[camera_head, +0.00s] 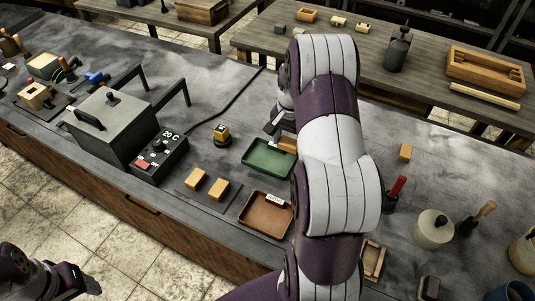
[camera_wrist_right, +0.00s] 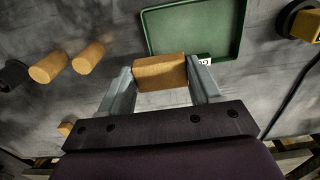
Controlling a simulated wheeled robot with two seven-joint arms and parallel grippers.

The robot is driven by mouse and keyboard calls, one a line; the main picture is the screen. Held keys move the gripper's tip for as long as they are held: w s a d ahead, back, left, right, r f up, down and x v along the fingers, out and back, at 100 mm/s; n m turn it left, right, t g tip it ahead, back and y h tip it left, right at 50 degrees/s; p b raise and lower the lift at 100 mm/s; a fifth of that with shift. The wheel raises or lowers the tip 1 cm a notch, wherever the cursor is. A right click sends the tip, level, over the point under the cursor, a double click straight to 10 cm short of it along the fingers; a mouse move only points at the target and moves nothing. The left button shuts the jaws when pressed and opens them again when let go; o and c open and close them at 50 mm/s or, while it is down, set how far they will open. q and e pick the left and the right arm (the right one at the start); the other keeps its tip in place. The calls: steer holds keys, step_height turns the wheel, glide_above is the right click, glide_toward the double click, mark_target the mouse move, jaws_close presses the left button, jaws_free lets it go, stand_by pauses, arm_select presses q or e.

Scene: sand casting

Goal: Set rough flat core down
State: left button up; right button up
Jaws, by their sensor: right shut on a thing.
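My right gripper (camera_wrist_right: 160,85) is shut on a tan rectangular block, the rough flat core (camera_wrist_right: 160,73), in the right wrist view. The core is between the two grey fingers, beside and partly over the near edge of a green tray (camera_wrist_right: 194,52). Whether it touches the tray or table is unclear. In the head view the core (camera_head: 288,143) shows at the right of the green tray (camera_head: 268,172), partly hidden by my right arm. The green tray looks empty apart from a white label. My left gripper (camera_head: 80,283) is at the lower left, away from the table; its jaws are unclear.
A brown tray (camera_head: 265,226) and two tan blocks (camera_head: 207,184) lie in front of the green tray. A yellow-topped device (camera_head: 221,134) stands left of it. Two rounded tan pieces (camera_wrist_right: 66,63) lie left in the wrist view. A heater box (camera_head: 112,125) stands farther left.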

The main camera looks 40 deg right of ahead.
glide_above(268, 162)
step_height(268, 162, down, 3)
steer(key=shift+f, duration=0.15)
steer(key=shift+f+p, duration=0.4)
steer(key=shift+f, duration=1.75)
steer(key=shift+a, duration=0.1)
steer(key=o, duration=1.1)
steer(key=shift+f, duration=0.1)
steer(key=shift+c, duration=0.2)
step_height(268, 162, up, 12)
steer(key=s+a+r+n+t, duration=0.1)
steer(key=s+a+n, duration=1.2)
steer(key=a, duration=0.5)
steer(key=shift+s+a+r+b, duration=0.2)
steer(key=shift+s+r+b, duration=0.15)
steer(key=shift+s, duration=0.45)
